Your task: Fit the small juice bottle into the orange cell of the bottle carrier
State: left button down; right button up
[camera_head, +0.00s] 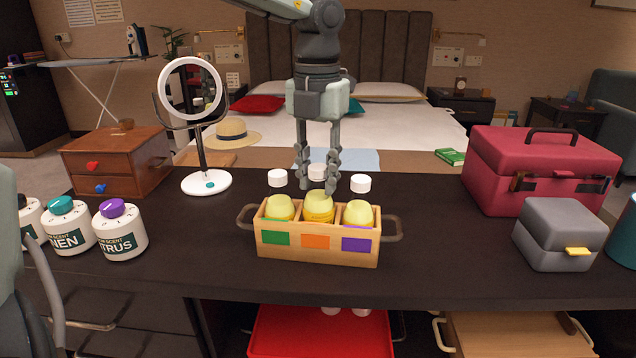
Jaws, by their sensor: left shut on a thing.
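The wooden bottle carrier (268,249) stands on the dark counter, with green, orange and purple labels marking its cells. The small juice bottle (319,207), yellow with a white cap, is upright at the middle cell, above the orange label (315,242). Its base is hidden behind the front wall, so I cannot tell how deep it sits. My left gripper (318,181) reaches down from above and is shut on this bottle, one finger on each side near the cap. Similar yellow bottles stand in the green cell (279,208) and the purple cell (358,213). My right gripper is not in view.
A ring-light mirror (204,183) and a small wooden drawer box (118,165) stand left of the carrier. White scent jars (120,238) are at the front left. A grey box (556,236) and a red case (535,170) stand right. The counter beside the carrier is clear.

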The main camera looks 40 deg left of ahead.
pick_arm(q)
jog(key=shift+f, duration=0.9)
jog(key=c, duration=1.2)
grip_release()
jog(key=shift+o, duration=0.2)
notch_tip(320, 180, up, 12)
jog(key=shift+r, duration=0.1)
jog(key=shift+s, duration=0.1)
